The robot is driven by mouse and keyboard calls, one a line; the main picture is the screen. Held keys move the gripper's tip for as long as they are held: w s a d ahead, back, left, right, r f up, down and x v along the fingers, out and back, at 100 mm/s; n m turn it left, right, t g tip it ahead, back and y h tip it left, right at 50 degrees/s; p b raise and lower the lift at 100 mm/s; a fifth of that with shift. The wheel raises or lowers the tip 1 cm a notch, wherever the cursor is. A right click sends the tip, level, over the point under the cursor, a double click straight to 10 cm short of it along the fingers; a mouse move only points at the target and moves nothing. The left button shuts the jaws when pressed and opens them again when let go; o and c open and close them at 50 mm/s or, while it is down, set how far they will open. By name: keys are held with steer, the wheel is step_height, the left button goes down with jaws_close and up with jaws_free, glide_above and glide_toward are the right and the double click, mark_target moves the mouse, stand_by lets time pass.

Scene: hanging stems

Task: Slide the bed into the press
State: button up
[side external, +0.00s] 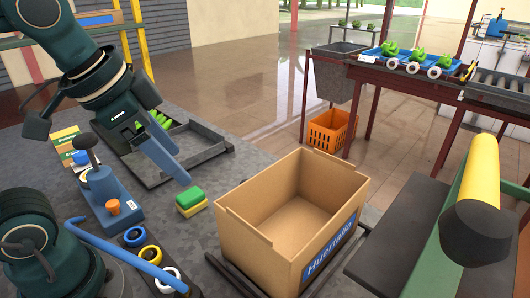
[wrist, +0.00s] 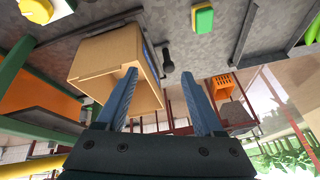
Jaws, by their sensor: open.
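An open, empty cardboard box (side external: 285,220) with a blue label stands on a low dark frame with rails (side external: 234,279), which may be the bed. A dark knob (side external: 364,228) sticks out beside the box; it also shows in the wrist view (wrist: 168,62). A machine with a green frame, a yellow cylinder (side external: 478,180) and a dark plate (side external: 400,250) stands at the right and may be the press. My gripper (side external: 184,170) is open and empty, above the table left of the box.
A green and yellow sponge-like block (side external: 190,201) lies between my gripper and the box. A blue device with a lever (side external: 107,196) and tape rolls (side external: 149,256) stand at left. A dark tray (side external: 207,142) is behind. An orange crate (side external: 328,130) stands on the floor.

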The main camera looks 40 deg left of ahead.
steer(key=w+f+m+g, duration=0.1)
steer(key=w, duration=0.3)
steer(key=w+f+m+g, duration=0.1)
steer(key=w+m, duration=0.1)
steer(key=w, duration=0.3)
steer(key=w+f+m+g, duration=0.2)
steer(key=w, duration=0.2)
steer(key=shift+w+a, duration=0.3)
steer(key=shift+w, duration=0.1)
steer(key=f, duration=0.1)
steer(key=w+f+g, duration=0.1)
steer(key=f, duration=0.1)
steer(key=shift+f, duration=0.3)
steer(key=shift+s+f, duration=0.1)
steer(key=shift+f, duration=2.65)
steer(key=shift+c, duration=0.2)
jaws_close()
